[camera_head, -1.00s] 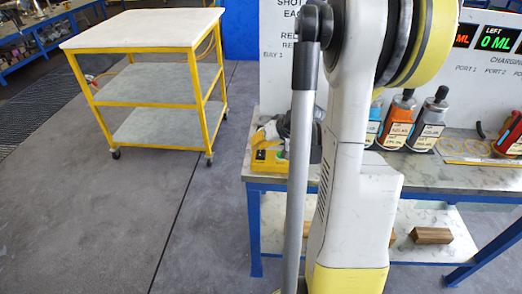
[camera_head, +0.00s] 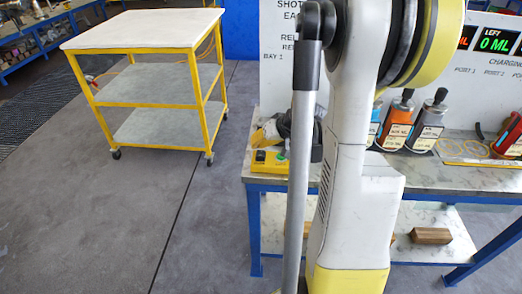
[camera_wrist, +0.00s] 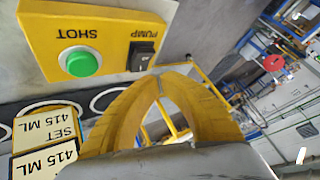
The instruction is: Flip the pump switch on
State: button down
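The yellow control box (camera_wrist: 95,28) fills the upper left of the wrist view, its lettering upside down. The black PUMP rocker switch (camera_wrist: 142,56) is on its right part, with the green SHOT button (camera_wrist: 80,62) to the left. My gripper (camera_wrist: 161,76) is shut and empty; its yellow fingertips meet just below and right of the switch in this view. Contact with the switch cannot be told, nor can its on or off position. In the head view the box (camera_head: 266,167) sits at the bench's left end, with my gripper (camera_head: 262,134) just behind or above it.
Labelled bottles (camera_head: 428,122) stand on the bench (camera_head: 390,172) to the right, before a white panel. My arm hides the bench's middle. A yellow cart (camera_head: 145,28) stands at the back left, with clear floor between. Wooden blocks (camera_head: 431,236) lie on the lower shelf.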

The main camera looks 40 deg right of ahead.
aim_at(257, 153)
jog(key=shift+s+a+r+p, duration=0.1)
jog(key=shift+r+p, duration=0.5)
jog(key=shift+r, duration=0.25)
jog(key=shift+s+a+r+p, duration=0.1)
jog(key=shift+a+r+p, duration=0.05)
jog(key=shift+r+p, duration=0.6)
jog(key=shift+s+a+r+p, duration=0.1)
jog(key=shift+r+p, duration=0.4)
jog(key=shift+r, duration=0.4)
